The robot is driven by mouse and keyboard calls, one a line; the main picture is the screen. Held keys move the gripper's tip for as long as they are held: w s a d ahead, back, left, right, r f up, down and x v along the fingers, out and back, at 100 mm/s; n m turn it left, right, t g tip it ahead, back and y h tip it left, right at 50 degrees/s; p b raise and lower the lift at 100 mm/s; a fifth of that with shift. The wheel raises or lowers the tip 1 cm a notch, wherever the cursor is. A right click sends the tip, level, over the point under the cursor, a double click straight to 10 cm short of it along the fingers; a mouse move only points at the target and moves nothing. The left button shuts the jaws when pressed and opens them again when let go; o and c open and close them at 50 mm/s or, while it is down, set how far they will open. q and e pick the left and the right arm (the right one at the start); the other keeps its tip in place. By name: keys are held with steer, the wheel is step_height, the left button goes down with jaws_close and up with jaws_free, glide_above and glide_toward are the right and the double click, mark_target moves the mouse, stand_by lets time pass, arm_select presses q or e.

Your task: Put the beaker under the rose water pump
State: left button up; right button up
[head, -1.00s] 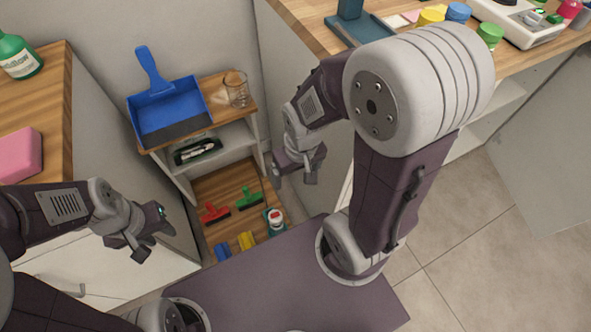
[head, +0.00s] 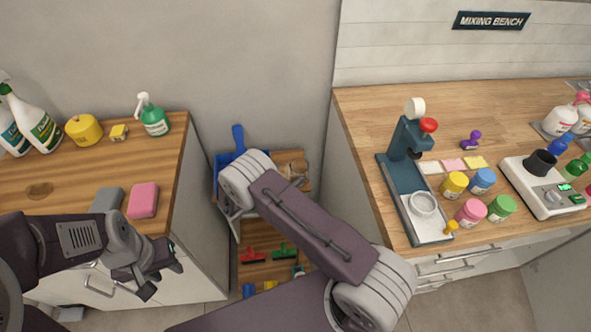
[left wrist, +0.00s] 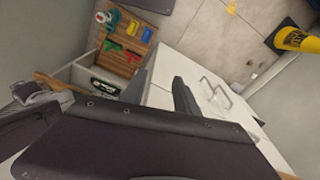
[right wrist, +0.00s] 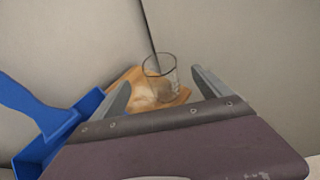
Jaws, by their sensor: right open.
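The clear glass beaker (right wrist: 160,80) stands upright on the small wooden-topped shelf unit (right wrist: 134,76) in the right wrist view. My right gripper (right wrist: 161,76) is open and empty; the beaker appears between its fingertips in that picture, apart from them. In the head view my right arm (head: 310,225) covers part of that shelf and hides the gripper. My left gripper (head: 163,278) is open and empty in front of the left counter. Pink-topped white bottles (head: 561,121) stand at the far right of the mixing bench; I cannot read which holds rose water.
A blue dustpan (right wrist: 62,140) is beside the beaker. The left counter (head: 55,180) holds bottles, a yellow tin and sponges. The mixing bench (head: 370,115) holds a dark blue press (head: 398,170), several coloured jars and a scale (head: 545,190); its back left is clear.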

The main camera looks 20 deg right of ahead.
mark_target(304, 164)
steer(key=x, duration=0.3)
steer(key=shift+d+f, duration=0.1)
steer(key=shift+d, duration=0.1)
steer(key=x, duration=0.5)
steer(key=shift+w+d+f, duration=0.1)
steer(key=shift+w+d, duration=0.15)
steer(key=c, duration=1.7)
step_height(304, 164, up, 10)
steer(key=shift+r+p, duration=0.1)
steer(key=shift+p, duration=0.4)
